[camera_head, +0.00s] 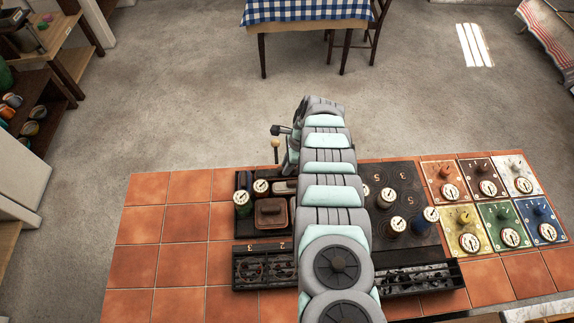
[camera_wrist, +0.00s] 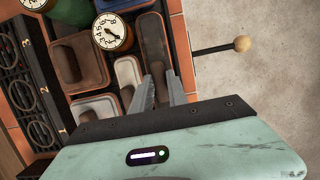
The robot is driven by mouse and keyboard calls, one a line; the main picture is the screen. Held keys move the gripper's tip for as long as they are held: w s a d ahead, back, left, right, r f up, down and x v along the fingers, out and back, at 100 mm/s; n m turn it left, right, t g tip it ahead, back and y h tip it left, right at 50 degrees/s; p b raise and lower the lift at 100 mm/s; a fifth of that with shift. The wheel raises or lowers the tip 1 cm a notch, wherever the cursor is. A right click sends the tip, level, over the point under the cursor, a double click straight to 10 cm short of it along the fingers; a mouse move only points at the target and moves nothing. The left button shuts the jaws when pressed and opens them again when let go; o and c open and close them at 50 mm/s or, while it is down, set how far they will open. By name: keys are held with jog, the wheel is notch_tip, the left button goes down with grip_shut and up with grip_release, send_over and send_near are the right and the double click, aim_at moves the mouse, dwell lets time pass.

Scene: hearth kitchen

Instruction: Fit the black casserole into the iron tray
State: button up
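In the wrist view a long, very dark block (camera_wrist: 153,45), which looks like the black casserole, lies along the right side of the dark iron tray (camera_wrist: 184,45). My gripper (camera_wrist: 160,75) has one finger at each side of the block's near end. I cannot tell whether the fingers press on it, or whether it rests on the tray floor. In the head view the iron tray (camera_head: 238,183) stands on the tiled counter, left of my arm. My arm hides its right side and the fingertips. A brown casserole (camera_wrist: 78,60) and two pale ones (camera_wrist: 129,75) sit beside the dark block.
A green pot (camera_head: 242,206) and a dial-topped orange pot (camera_wrist: 112,32) stand in the tray. Burner racks (camera_head: 263,267) lie in front. A black hob with pots (camera_head: 397,227) and coloured dial panels fill the right. Left tiles (camera_head: 160,240) are clear.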

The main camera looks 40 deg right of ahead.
aim_at(296, 171)
jog(key=o, duration=0.4)
jog(key=shift+r, duration=0.1)
jog(key=shift+r+p, duration=0.2)
jog(key=shift+p, duration=0.15)
jog(key=v, duration=1.1)
jog(key=shift+d+r, duration=0.1)
jog(key=shift+r, duration=0.25)
